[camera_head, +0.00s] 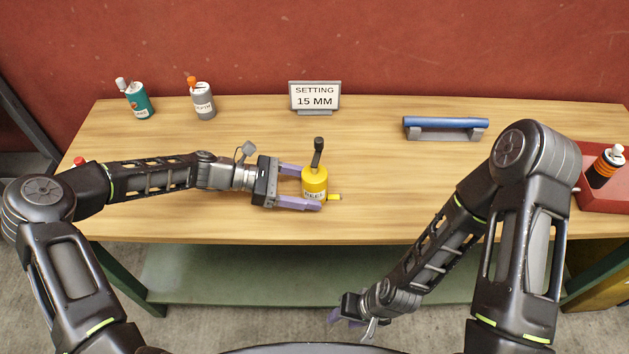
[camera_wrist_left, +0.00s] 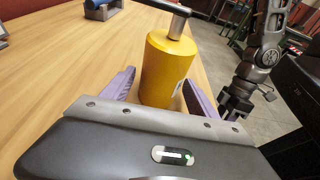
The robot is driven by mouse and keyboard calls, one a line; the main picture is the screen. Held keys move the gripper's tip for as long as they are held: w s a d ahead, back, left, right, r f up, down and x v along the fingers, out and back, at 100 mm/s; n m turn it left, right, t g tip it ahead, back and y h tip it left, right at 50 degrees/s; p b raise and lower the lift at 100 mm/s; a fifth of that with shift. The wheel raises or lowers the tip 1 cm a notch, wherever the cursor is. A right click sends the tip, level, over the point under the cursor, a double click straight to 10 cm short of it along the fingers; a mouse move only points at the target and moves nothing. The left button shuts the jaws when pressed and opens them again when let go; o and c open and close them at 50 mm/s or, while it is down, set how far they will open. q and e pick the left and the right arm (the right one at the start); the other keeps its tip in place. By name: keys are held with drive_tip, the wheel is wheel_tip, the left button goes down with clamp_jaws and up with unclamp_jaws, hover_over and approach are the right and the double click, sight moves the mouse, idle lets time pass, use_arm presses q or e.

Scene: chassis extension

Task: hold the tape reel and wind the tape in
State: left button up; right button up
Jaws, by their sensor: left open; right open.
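The yellow tape reel (camera_head: 315,183) stands upright on the wooden table, with a label reading REEL, a dark crank handle (camera_head: 318,152) on top and a short yellow tape end (camera_head: 335,197) sticking out to the right. My left gripper (camera_head: 308,187) is open, with its purple fingers on either side of the reel. In the left wrist view the reel (camera_wrist_left: 166,75) stands between the two fingers; I cannot tell whether they touch it. My right gripper (camera_head: 345,322) is open and empty, low in front of the table; its fingers are partly hidden.
A sign (camera_head: 315,96) reading SETTING 15 MM stands at the back. A teal bottle (camera_head: 138,101) and a grey bottle (camera_head: 203,102) stand at back left. A blue bar (camera_head: 446,122) lies on a grey holder. A red tray (camera_head: 602,198) holds a dark bottle (camera_head: 604,169) at the right.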

use_arm(q)
drive_tip(key=shift+d, duration=0.15)
drive_tip(key=c, duration=0.9)
idle(0.8)
